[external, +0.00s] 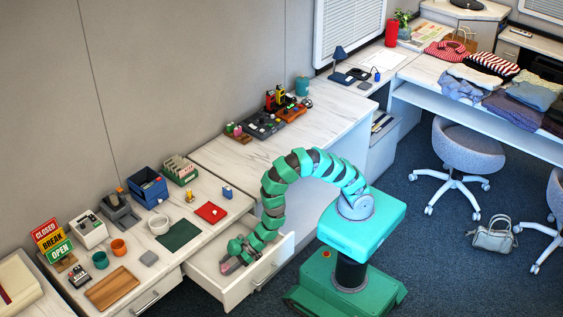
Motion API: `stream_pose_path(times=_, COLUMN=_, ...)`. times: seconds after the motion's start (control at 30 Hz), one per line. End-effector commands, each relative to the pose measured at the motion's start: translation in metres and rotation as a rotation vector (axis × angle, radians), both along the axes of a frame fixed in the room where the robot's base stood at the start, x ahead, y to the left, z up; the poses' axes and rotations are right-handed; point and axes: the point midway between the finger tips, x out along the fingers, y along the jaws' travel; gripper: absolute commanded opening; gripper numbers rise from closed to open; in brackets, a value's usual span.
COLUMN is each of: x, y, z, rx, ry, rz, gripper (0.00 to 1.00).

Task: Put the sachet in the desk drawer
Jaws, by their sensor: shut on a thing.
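The desk drawer (262,274) is pulled open at the front of the left desk. My green arm arches over from my base and reaches down into it. My gripper (230,262) is low inside the drawer, near its left side. It is shut on a small pale pinkish thing that looks like the sachet (226,267). The sachet is partly hidden by the fingers, and I cannot tell whether it touches the drawer floor.
A handbag (493,236) and office chairs stand on the carpet at right.

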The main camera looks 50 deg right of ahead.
Motion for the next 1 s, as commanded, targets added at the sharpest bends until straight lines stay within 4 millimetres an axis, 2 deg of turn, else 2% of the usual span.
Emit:
stream_pose_path(times=0.23, x=0.000, y=0.000, z=-0.001, rx=0.001, ry=0.000, rz=0.000, gripper=0.29)
stream_pose_path(times=0.27, x=0.000, y=0.000, z=-0.001, rx=0.001, ry=0.000, rz=0.000, gripper=0.53)
stream_pose_path(times=0.33, x=0.000, y=0.000, z=-0.001, rx=0.001, ry=0.000, rz=0.000, gripper=0.72)
stream_pose_path(times=0.7, x=0.000, y=0.000, z=0.003, rx=0.002, ry=-0.001, rz=0.000, gripper=0.72)
stream_pose_path(times=0.87, x=-0.004, y=-0.012, z=0.012, rx=0.003, ry=-0.003, rz=0.000, gripper=0.72)
stream_pose_path(times=1.0, x=-0.011, y=-0.030, z=0.022, rx=-0.004, ry=0.002, rz=-0.001, gripper=0.72)
